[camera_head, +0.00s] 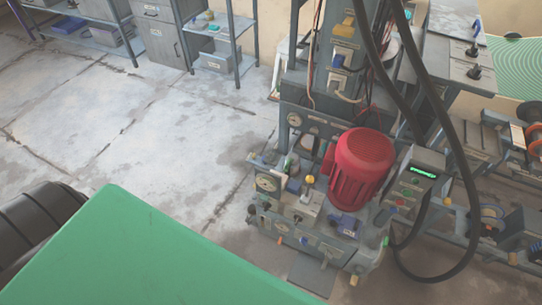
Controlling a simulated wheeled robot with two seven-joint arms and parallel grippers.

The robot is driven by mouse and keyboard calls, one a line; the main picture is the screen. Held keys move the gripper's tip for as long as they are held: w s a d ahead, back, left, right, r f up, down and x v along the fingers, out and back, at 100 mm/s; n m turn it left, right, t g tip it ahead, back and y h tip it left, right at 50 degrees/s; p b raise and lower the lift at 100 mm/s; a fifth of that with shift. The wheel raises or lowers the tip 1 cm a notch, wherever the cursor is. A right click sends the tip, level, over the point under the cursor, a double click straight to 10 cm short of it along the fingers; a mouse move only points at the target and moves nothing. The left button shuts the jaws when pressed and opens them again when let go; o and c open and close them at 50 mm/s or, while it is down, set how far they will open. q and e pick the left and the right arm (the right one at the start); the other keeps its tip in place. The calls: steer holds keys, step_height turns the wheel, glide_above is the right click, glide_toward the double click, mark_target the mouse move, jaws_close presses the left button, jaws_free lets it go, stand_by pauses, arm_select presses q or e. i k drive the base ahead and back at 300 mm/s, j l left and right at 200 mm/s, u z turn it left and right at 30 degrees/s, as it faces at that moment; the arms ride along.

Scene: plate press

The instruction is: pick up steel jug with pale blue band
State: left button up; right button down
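I cannot make out a steel jug with a pale blue band anywhere in the head view. Neither of my grippers is in view, so I cannot see what they hold. The lower left of the picture is blocked at close range, and whatever lies behind there is hidden.
A grey press machine (296,208) with a red motor (363,160) stands right of centre. A thick black cable (462,160) loops beside it. Shelving (225,28) and a grey cabinet (158,32) stand at the back left. Stained concrete floor (130,120) is clear between them.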

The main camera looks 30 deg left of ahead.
mark_target(252, 218)
steer(key=k+u, duration=0.1)
steer(key=u, duration=0.95)
